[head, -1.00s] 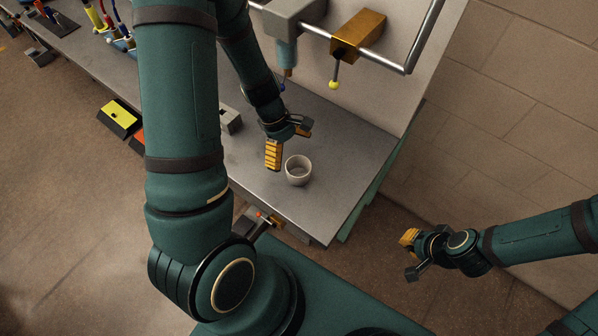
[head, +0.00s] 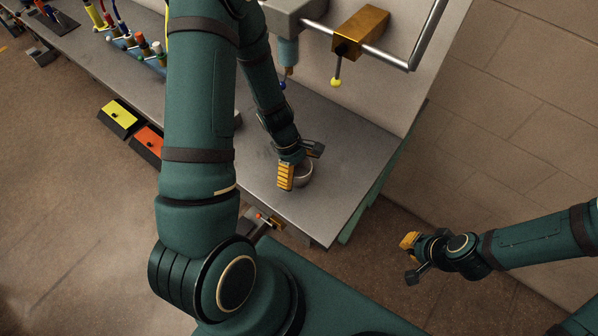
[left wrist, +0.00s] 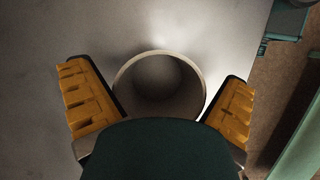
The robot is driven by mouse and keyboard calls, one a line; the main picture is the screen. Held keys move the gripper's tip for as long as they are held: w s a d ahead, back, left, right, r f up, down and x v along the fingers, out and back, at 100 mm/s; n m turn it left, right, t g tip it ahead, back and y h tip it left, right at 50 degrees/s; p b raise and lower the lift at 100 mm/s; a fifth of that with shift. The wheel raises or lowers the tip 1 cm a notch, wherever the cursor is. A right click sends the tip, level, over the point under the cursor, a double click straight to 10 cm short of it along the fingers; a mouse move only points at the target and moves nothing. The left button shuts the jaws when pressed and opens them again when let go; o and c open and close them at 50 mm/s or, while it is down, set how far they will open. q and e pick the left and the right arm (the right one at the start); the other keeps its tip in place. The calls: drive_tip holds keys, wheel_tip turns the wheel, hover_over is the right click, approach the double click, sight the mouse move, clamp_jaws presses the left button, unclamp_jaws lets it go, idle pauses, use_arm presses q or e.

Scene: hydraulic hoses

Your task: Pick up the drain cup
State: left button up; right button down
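The drain cup (head: 305,174) is a small round grey-white cup standing upright on the grey bench near its right end. In the left wrist view the cup (left wrist: 160,56) shows its open rim, with its lower part hidden by my gripper's dark green body. My left gripper (head: 300,170) is at the cup, its yellow pads (left wrist: 165,100) spread to either side with gaps to the rim, so it is open. In the head view it partly hides the cup. My right gripper (head: 411,258) hangs to the right, off the bench; its fingers look apart and empty.
The bench (head: 295,205) ends just right of the cup. Above it are a metal rail (head: 385,52), a brass block (head: 360,32) with a yellow-tipped rod, and a blue-tipped nozzle (head: 287,60). Colored hose fittings (head: 140,45) stand at the back left. Yellow (head: 120,117) and orange boxes sit at the front edge.

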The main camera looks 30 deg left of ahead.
use_arm(q)
drive_tip(key=c, duration=1)
drive_tip(key=shift+r, duration=0.15)
